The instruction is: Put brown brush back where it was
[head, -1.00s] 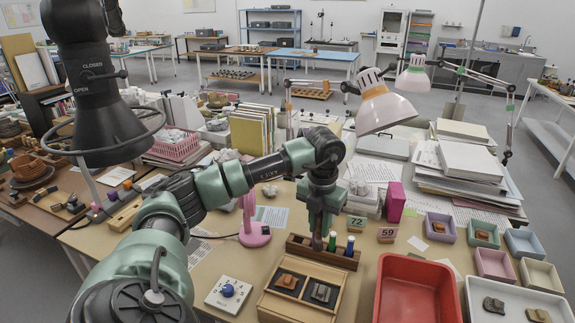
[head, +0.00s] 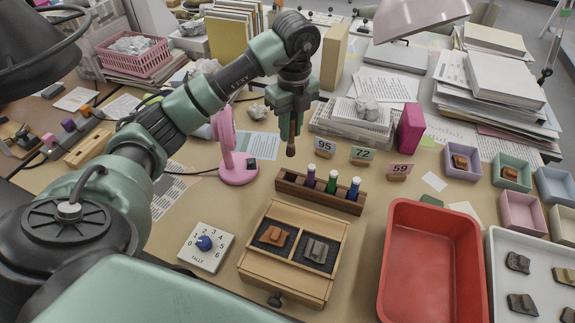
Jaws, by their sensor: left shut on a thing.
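My left gripper (head: 291,112) points down and is shut on the brown brush (head: 291,143). The brush hangs upright below the jaws, its upper part hidden by them. In the picture its lower end shows above and behind the left part of the dark wooden rack (head: 290,187), apart from it. Purple (head: 310,177), green (head: 332,182) and blue (head: 353,188) capped items stand in the rack. The rack's left end is bare. My right gripper is not in view.
In front are a wooden sherd box (head: 259,284), a tally dial (head: 206,248) and a red tray (head: 390,290).

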